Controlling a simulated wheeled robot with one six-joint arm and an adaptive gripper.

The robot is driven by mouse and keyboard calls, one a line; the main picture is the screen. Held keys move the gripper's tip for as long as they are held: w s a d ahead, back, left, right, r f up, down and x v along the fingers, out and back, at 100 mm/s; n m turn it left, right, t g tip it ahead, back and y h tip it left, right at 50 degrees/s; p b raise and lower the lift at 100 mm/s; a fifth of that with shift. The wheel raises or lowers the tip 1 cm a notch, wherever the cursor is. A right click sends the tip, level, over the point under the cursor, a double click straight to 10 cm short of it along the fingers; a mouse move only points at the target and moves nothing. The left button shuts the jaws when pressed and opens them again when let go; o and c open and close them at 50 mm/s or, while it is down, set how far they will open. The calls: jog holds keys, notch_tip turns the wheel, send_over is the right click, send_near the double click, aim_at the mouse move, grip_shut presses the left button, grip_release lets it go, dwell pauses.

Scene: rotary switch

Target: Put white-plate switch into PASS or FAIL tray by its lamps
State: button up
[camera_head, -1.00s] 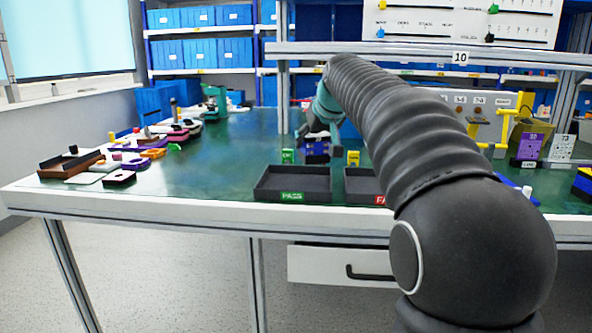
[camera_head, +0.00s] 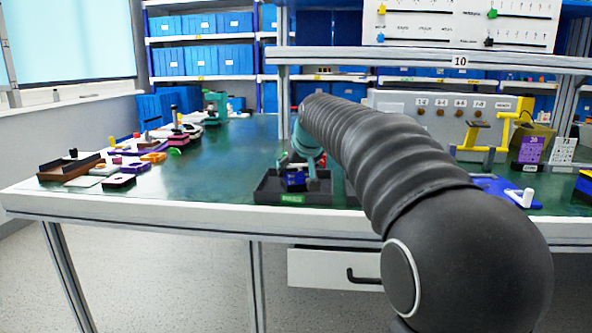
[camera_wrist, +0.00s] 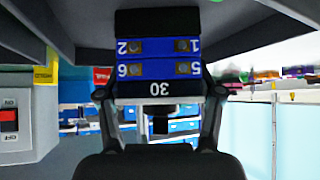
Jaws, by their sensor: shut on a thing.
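My gripper (camera_head: 303,166) is shut on a blue and black switch (camera_head: 296,180) over the PASS tray (camera_head: 266,190). In the wrist view, my gripper (camera_wrist: 160,92) has a finger on each side of the switch (camera_wrist: 158,57), which appears upside down with terminal numbers and a "30" mark. Dark tray walls surround it there, so it is low, at or inside the tray. I cannot tell whether it touches the tray floor. The FAIL tray is mostly behind my arm. The tester panel (camera_head: 405,102) has round lamps; none clearly looks lit.
A yellow-handled fixture (camera_head: 477,140), a purple card (camera_head: 531,148) and a white card (camera_head: 563,150) stand at the right. A blue piece with a white knob (camera_head: 505,190) lies near the front right. Assorted parts (camera_head: 110,165) cover the left end; the green bench between is clear.

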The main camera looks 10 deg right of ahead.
jog(key=shift+f, duration=0.15)
jog(key=o, duration=1.3)
jog(key=shift+s+r, duration=0.15)
jog(key=shift+r, duration=0.2)
jog(key=v, duration=1.1)
jog(key=shift+s+d+r+p, duration=0.1)
jog(key=shift+s+r+p, duration=0.1)
jog(key=shift+p, duration=0.2)
jog(key=shift+f, duration=0.1)
